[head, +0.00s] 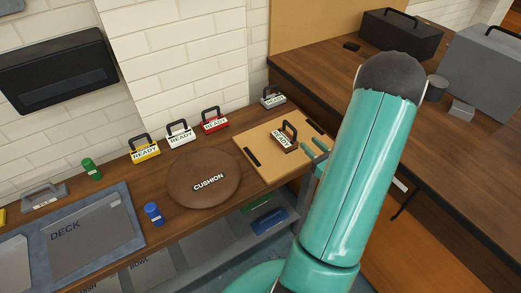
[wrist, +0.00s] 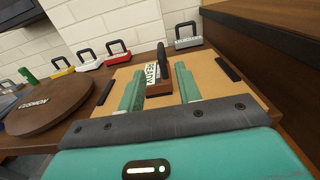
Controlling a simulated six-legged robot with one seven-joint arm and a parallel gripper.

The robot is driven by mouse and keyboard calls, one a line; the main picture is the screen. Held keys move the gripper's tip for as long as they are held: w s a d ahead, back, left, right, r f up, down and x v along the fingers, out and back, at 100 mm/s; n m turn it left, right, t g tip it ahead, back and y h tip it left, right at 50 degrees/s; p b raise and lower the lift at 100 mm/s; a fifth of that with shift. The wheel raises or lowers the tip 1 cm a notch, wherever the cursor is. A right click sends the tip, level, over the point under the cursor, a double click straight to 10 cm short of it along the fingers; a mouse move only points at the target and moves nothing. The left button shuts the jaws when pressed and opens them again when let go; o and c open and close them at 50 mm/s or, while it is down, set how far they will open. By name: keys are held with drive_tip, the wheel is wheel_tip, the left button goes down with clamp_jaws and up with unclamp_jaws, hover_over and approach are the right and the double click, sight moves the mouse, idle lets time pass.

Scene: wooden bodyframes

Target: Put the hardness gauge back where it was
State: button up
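Several handled blocks marked READY are in view; no label tells which is the hardness gauge. A brown one with a dark handle (head: 283,138) stands on a tan board (head: 262,161). It also shows in the wrist view (wrist: 159,86), between my fingers in the picture. My gripper (head: 315,147) is open and empty, with two green fingers; in the wrist view its fingers (wrist: 158,80) point towards the brown block. In the head view the fingertips are just right of the block, apart from it. My arm hides part of the board's right side.
Yellow (head: 145,153), white (head: 180,137), red (head: 214,124) and grey (head: 273,101) handled blocks stand along the wall. A round cushion (head: 192,186) lies left of the board. A raised wooden table (head: 456,147) is at right.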

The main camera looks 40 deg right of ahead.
drive_tip(key=w+a+r+n+g+y, duration=0.2)
drive_tip(key=a+r+n+g+y, duration=0.15)
drive_tip(key=a+n, duration=0.4)
drive_tip(key=w+a+r+n+g+y, duration=0.2)
drive_tip(key=a+r+n+y, duration=0.25)
drive_tip(key=a, duration=0.55)
drive_tip(key=w+a+r+n+g+y, duration=0.25)
drive_tip(key=a+n+y, duration=0.2)
drive_tip(key=a, duration=0.35)
drive_tip(key=s+a+r+n+g+h, duration=0.45)
drive_tip(key=s+a+n+g, duration=0.35)
drive_tip(key=a+n, duration=0.35)
drive_tip(key=s+r+n+t+h, duration=0.3)
drive_tip(key=r+n+h, duration=0.3)
drive_tip(key=n, duration=0.3)
drive_tip(key=shift+r+t, duration=0.2)
drive_tip(key=shift+t, duration=0.1)
